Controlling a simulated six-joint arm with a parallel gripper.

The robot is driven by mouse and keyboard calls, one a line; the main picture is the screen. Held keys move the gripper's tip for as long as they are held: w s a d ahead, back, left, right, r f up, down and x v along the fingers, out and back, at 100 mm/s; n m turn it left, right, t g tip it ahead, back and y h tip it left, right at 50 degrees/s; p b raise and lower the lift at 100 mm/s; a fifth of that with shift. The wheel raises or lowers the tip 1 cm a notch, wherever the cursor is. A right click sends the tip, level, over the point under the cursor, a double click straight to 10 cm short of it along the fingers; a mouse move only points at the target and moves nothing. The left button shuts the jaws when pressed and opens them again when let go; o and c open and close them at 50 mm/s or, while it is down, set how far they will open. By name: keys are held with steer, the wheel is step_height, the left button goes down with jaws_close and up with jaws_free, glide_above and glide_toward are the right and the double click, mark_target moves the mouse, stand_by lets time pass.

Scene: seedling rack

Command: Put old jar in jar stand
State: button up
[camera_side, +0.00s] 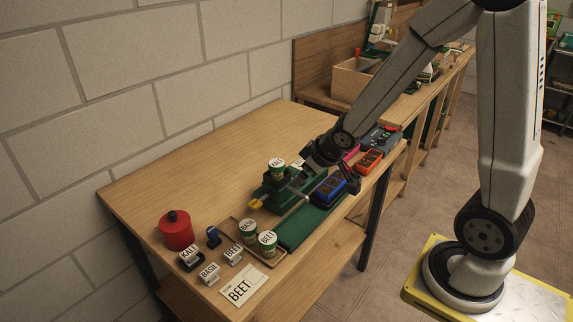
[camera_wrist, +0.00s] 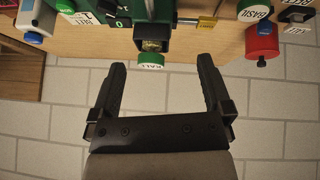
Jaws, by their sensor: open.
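A small green jar (camera_side: 277,170) with a white lid marked KALE stands upright on a green machine (camera_side: 262,190). In the wrist view the KALE jar (camera_wrist: 150,62) lies just past the space between my fingertips. My gripper (camera_wrist: 161,64) is open and nothing is between its fingers. In the side view my gripper is close to the machine, but its fingers are hard to make out. Two more green jars, BASIL (camera_side: 248,230) and BEET (camera_side: 267,243), stand in a shallow wooden tray (camera_side: 274,264). Whether this tray is the jar stand, I cannot tell.
A red canister (camera_side: 176,232) stands at the left. Small labels KALE (camera_side: 189,254), BASIL (camera_side: 209,272) and BEET (camera_side: 234,254) and a BEET card (camera_side: 244,286) are in front. A green mat (camera_side: 298,226) and a blue box (camera_side: 330,188) lie right. The back-left table is clear.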

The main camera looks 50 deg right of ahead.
steer(key=s+a+m+g+y, duration=0.1)
steer(key=s+a+g, duration=0.3)
steer(key=s, duration=0.5)
steer(key=a, duration=0.2)
steer(key=shift+s+a+f, duration=0.15)
steer(key=shift+s+a, duration=0.15)
steer(key=shift+a, duration=0.05)
steer(key=shift+w+m, duration=0.1)
steer(key=shift+m, duration=0.2)
step_height(320, 180, up, 3)
steer(key=m+y, duration=0.3)
steer(key=m, duration=2)
glide_above(278, 163)
steer(key=s+d, duration=0.2)
steer(key=shift+s+f, duration=0.1)
steer(key=shift+s, duration=0.1)
steer(key=shift+w+d+m+y, duration=0.4)
steer(key=shift+w+m, duration=0.1)
steer(key=shift+m, duration=0.3)
steer(key=shift+a+x, duration=0.2)
steer(key=shift+x, duration=3.65)
